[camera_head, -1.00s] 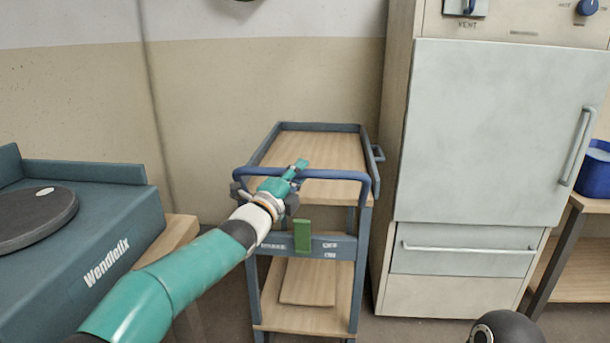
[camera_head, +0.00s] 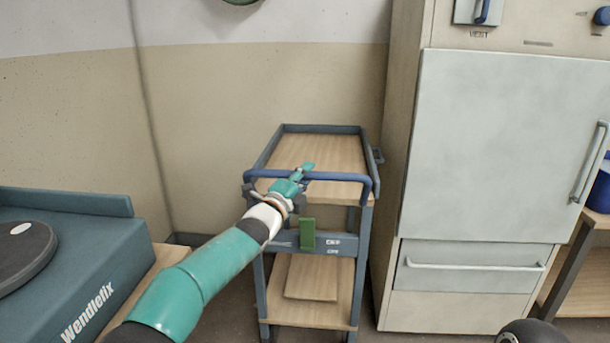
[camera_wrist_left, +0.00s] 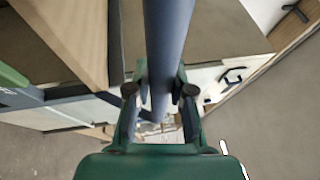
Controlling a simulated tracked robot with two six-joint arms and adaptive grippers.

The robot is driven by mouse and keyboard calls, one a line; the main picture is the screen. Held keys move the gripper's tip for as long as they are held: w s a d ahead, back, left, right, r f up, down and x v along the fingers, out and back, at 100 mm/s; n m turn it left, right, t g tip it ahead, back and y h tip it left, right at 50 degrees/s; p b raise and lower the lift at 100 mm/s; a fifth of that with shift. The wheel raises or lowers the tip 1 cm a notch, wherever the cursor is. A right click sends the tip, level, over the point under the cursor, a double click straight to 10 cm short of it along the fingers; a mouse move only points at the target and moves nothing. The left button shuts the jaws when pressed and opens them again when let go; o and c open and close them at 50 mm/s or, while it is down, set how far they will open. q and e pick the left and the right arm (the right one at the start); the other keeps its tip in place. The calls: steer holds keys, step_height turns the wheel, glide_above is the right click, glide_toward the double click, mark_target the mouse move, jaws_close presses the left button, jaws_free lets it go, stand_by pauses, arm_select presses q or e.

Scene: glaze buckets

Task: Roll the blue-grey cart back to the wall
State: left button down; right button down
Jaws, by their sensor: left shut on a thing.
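The blue-grey cart (camera_head: 265,290) stands upright in the middle of the head view, with wooden shelves and a blue push handle (camera_head: 340,176) on its near side. The beige and white wall (camera_head: 260,90) is behind it. My left gripper (camera_head: 300,178) is shut on the blue handle, left of its middle. In the left wrist view the handle bar (camera_wrist_left: 166,60) runs between the fingers of my left gripper (camera_wrist_left: 160,105). The gap between the cart and the wall is hard to judge. My right gripper is not in view.
A tall pale cabinet (camera_head: 500,150) with a drawer stands close on the cart's right. A teal Wendlefix machine (camera_head: 100,270) with a dark round plate sits on a bench at left. A green block (camera_head: 307,234) is on the cart's front. A blue bucket (camera_head: 603,190) is at far right.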

arm_select(q)
steer(key=c, duration=1.5)
jaws_free()
steer(key=shift+w+a+f, duration=0.1)
steer(key=shift+w+f, duration=0.05)
steer(key=o, duration=0.5)
steer(key=shift+w+f, duration=0.15)
steer(key=shift+w, duration=0.1)
steer(key=shift+s, duration=0.15)
steer(key=shift+s, duration=0.15)
steer(key=shift+s+a, duration=0.1)
steer(key=shift+s, duration=0.1)
steer(key=v, duration=0.6)
steer(key=shift+s+a, duration=0.25)
steer(key=shift+s, duration=0.05)
